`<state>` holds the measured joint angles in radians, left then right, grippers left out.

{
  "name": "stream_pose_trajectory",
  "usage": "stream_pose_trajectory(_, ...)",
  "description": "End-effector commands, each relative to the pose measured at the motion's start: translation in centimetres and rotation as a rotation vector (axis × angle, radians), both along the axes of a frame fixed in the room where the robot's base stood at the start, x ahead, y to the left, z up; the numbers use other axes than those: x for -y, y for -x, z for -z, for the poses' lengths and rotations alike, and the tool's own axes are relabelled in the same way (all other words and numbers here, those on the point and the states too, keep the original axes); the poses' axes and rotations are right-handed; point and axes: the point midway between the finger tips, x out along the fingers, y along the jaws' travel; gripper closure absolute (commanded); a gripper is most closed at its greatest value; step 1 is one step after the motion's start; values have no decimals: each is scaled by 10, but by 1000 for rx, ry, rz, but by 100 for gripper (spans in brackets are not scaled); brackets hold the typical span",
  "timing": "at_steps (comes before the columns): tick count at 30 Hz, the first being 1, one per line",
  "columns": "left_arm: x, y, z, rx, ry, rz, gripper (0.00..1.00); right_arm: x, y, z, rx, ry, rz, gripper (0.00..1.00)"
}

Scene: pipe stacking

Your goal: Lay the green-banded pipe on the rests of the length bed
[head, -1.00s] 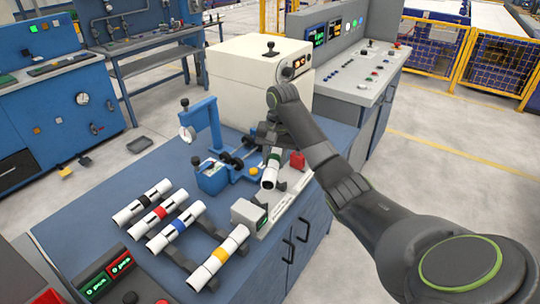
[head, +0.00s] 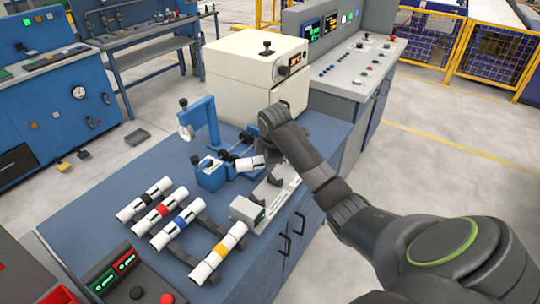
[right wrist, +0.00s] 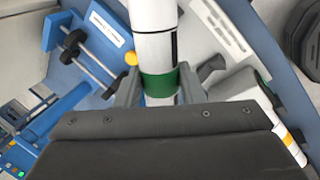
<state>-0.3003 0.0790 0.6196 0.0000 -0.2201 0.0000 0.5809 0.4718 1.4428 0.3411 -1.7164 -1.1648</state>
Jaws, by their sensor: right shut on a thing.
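The green-banded pipe is white, with its green band (right wrist: 159,84) just ahead of my right gripper's palm in the right wrist view. My right gripper (right wrist: 158,92) is shut on it, with a finger on each side of the band. In the head view only a short white end of the pipe (head: 250,163) shows left of the right gripper (head: 268,158); the arm hides the band. The length bed (head: 282,196) is the pale strip with dark rests at the bench's right edge. The pipe appears above and left of it, turned across it. My left gripper is out of view.
A blue fixture (head: 212,172) with a dial stand (head: 200,118) is close left of the pipe. A grey display box (head: 246,210) stands at the bed's near end. Pipes with black, red, blue and yellow bands (head: 217,256) lie in front. A white machine (head: 250,75) stands behind.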

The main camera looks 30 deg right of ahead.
Motion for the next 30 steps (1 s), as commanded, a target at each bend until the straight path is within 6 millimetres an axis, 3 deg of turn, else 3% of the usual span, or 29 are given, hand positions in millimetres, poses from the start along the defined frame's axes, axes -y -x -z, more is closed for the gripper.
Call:
stream_pose_trajectory(6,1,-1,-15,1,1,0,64,3,4,-2,97,16,-426,89)
stream_pose_trajectory(12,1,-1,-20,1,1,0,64,2,4,-1,156,4,-666,89)
stream_pose_trajectory(22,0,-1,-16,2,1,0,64,1,5,5,178,-4,-752,89)
stream_pose_trajectory(30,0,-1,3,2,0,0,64,1,5,27,177,-3,-750,89)
